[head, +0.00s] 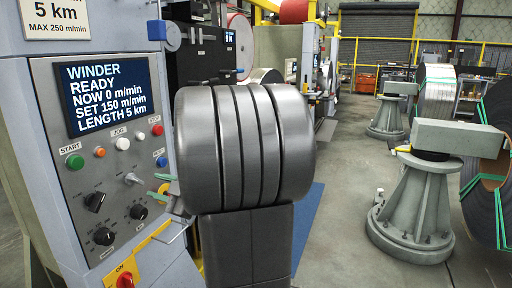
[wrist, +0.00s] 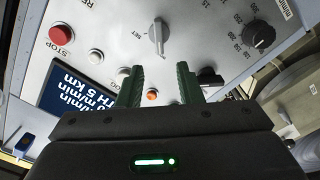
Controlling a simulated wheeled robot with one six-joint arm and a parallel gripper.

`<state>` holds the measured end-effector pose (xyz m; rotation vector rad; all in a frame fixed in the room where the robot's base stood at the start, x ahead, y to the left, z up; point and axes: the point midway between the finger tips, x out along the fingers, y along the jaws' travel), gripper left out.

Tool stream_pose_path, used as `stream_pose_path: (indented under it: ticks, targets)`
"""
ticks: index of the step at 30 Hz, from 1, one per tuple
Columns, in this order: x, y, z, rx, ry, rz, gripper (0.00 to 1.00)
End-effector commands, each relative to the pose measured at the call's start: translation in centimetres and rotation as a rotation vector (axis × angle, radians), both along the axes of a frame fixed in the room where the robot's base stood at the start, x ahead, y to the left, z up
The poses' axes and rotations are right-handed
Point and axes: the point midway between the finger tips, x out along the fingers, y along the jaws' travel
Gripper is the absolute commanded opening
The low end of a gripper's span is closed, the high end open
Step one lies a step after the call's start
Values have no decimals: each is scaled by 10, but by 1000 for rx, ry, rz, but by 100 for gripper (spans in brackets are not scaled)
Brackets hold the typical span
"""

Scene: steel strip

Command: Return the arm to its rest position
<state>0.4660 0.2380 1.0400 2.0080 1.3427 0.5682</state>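My gripper (head: 156,186) shows in the head view in front of the right part of the winder's control panel (head: 130,207), partly hidden by my large grey arm. In the wrist view, my gripper (wrist: 159,68) has its two dark green fingers apart with nothing held between them. The orange lamp (wrist: 152,96) shows in the gap between the fingers. The SET switch (wrist: 158,37) is beyond the fingertips. I cannot tell whether the fingers touch the panel. The screen (head: 114,97) reads WINDER READY, NOW 0 m/min, SET 150 m/min, LENGTH 5 km.
The panel carries a green START button (head: 74,161), a red STOP button (head: 157,130) and black knobs (head: 104,236). At right stand a grey pedestal (head: 419,208) and a strip coil (head: 490,190). Floor (head: 345,215) before the pedestal is clear.

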Motion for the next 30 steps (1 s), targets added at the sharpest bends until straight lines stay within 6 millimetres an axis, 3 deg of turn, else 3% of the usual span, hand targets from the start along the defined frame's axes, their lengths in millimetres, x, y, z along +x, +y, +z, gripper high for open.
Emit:
stream_pose_path:
  ticks: [15,30]
  targets:
    - [33,83,0,2,5,3,33]
    - [36,77,8,112,277,-1,33]
